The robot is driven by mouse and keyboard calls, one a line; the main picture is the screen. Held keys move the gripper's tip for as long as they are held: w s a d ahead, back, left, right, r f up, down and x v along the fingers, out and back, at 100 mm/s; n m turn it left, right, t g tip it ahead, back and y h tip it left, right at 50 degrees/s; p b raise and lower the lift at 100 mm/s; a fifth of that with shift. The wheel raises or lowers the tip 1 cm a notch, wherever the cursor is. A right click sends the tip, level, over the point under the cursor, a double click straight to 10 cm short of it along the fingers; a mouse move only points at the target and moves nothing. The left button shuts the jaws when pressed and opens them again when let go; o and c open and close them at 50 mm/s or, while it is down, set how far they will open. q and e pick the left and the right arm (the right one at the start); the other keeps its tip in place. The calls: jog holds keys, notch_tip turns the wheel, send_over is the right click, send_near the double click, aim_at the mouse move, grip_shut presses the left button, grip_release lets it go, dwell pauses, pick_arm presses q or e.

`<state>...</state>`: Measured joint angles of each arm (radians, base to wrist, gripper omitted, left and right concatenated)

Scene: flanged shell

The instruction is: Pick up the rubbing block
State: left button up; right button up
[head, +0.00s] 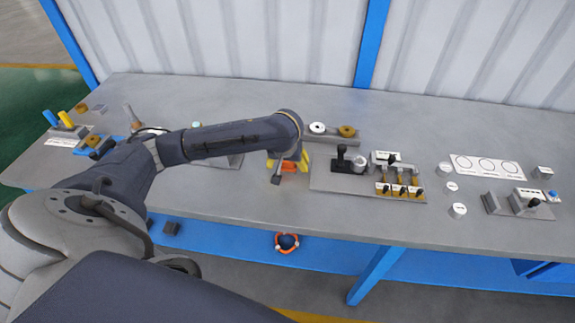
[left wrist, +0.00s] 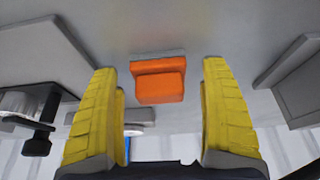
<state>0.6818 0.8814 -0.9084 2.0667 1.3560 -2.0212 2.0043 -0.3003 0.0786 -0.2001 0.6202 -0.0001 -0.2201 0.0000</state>
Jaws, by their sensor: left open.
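The rubbing block, an orange block with a grey face, shows in the left wrist view (left wrist: 160,83). It lies on the grey bench top, between the lines of the two fingers and beyond their tips. My left gripper (left wrist: 160,68) has yellow ribbed fingers spread wide, with clear room on both sides of the block. They do not appear to touch it. In the head view, my left gripper (head: 289,166) is low over the middle of the bench, partly hidden by its own wrist, with orange showing beside it. My right gripper is not in view.
A plate with a black-handled clamp (head: 342,158) and several small levers (head: 400,190) stands just right of the gripper. A rail with white and brass discs (head: 317,128) lies behind. Printed circles (head: 487,168) and small fixtures are farther right. The bench's front edge is close.

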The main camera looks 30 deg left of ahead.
pick_arm(q)
jog(key=c, duration=1.3)
jog(key=shift+c, duration=0.2)
